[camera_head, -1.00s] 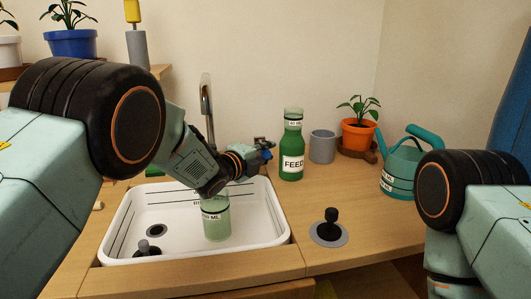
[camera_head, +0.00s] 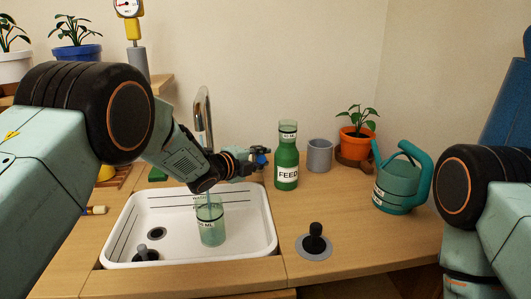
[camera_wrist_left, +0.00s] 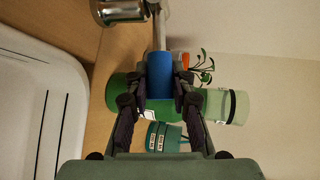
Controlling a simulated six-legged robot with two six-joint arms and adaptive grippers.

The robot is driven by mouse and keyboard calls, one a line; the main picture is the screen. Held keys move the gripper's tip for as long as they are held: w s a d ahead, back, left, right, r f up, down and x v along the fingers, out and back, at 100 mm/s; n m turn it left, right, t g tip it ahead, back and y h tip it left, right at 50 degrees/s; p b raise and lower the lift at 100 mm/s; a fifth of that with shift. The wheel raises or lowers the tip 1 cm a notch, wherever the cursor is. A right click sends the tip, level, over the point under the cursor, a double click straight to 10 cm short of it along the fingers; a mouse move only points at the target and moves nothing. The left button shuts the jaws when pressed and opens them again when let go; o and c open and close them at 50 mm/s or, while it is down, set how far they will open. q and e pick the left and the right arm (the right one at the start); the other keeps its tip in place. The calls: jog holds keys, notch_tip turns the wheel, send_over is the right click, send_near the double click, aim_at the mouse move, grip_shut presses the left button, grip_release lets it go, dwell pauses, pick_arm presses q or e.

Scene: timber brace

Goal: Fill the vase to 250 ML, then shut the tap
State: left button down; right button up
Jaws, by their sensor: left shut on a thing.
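The vase (camera_head: 211,232), a clear greenish vessel with a white ML label, stands upright in the white sink (camera_head: 262,240). It looks partly filled, but its exact level against the mark is too small to read. The metal tap (camera_head: 203,112) rises behind the sink, partly hidden by my left arm. My left gripper (camera_head: 260,158) is right of the tap, behind the sink. In the left wrist view its fingers are shut on the blue tap handle (camera_wrist_left: 160,76). My right arm shows at the right edge, but its gripper is out of view.
A green FEED bottle (camera_head: 286,167), a grey cup (camera_head: 319,156), an orange plant pot (camera_head: 356,144) and a teal watering can (camera_head: 402,185) stand on the counter right of the sink. A black plug-like knob (camera_head: 315,240) is at the front. The front right counter is mostly clear.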

pick_arm(q)
jog(key=shift+r, duration=0.2)
jog(key=c, duration=1.1)
grip_release()
jog(key=shift+a+f, duration=0.1)
jog(key=v, duration=1.1)
jog(key=shift+s+a, duration=0.25)
jog(key=shift+s, duration=0.05)
